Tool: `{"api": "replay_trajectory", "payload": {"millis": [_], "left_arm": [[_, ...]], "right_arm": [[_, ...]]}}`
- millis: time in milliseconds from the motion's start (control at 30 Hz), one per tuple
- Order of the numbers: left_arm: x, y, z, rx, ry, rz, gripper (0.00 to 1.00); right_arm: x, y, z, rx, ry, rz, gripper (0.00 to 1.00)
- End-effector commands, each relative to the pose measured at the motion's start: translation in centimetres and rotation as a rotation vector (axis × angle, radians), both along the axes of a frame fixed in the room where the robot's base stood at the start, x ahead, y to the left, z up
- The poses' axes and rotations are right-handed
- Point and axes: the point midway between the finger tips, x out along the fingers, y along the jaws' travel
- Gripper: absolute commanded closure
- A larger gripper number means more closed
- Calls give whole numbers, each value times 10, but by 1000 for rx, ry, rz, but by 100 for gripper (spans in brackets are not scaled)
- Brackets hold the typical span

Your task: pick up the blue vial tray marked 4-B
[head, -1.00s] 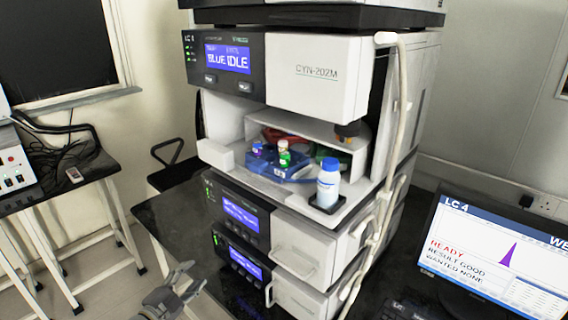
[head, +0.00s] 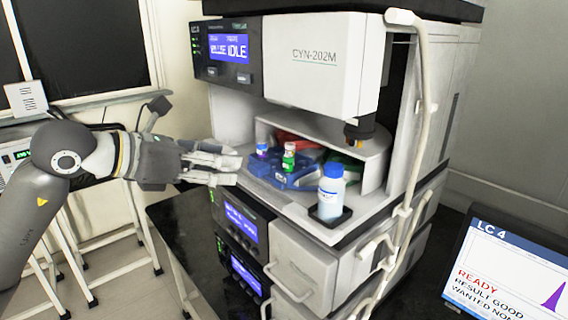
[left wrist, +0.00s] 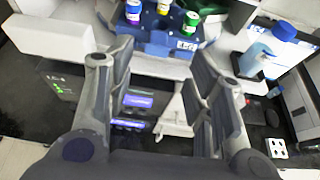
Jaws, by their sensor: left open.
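The blue vial tray (head: 290,181) sits in the open bay of the white CYN-202M instrument. It shows at the top of the left wrist view (left wrist: 150,47), with a small white label too blurred to read.
A red tray (head: 296,140) and a green tray (head: 350,162) lie behind the blue one. A blue-capped bottle (head: 331,190) stands in a black holder (head: 330,216) at the front right of the bay. A white tube (head: 420,110) runs down the instrument's right side.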

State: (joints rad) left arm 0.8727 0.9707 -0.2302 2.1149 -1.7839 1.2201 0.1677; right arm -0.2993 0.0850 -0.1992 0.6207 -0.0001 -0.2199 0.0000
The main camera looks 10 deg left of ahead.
Motion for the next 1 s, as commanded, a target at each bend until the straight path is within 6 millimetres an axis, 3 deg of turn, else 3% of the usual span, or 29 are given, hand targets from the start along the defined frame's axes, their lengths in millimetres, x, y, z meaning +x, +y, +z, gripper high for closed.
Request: {"api": "replay_trajectory", "payload": {"millis": [633,967,1000], "left_arm": [[60,-44,-28,-6,4,-5,52],[66,-48,-34,-4,2,-3,52],[66,-48,-34,-4,2,-3,57]], "right_arm": [[-2,7,36,9,2,-1,60],[-1,6,36,8,3,-1,60],[-2,6,36,7,2,-1,60]]}}
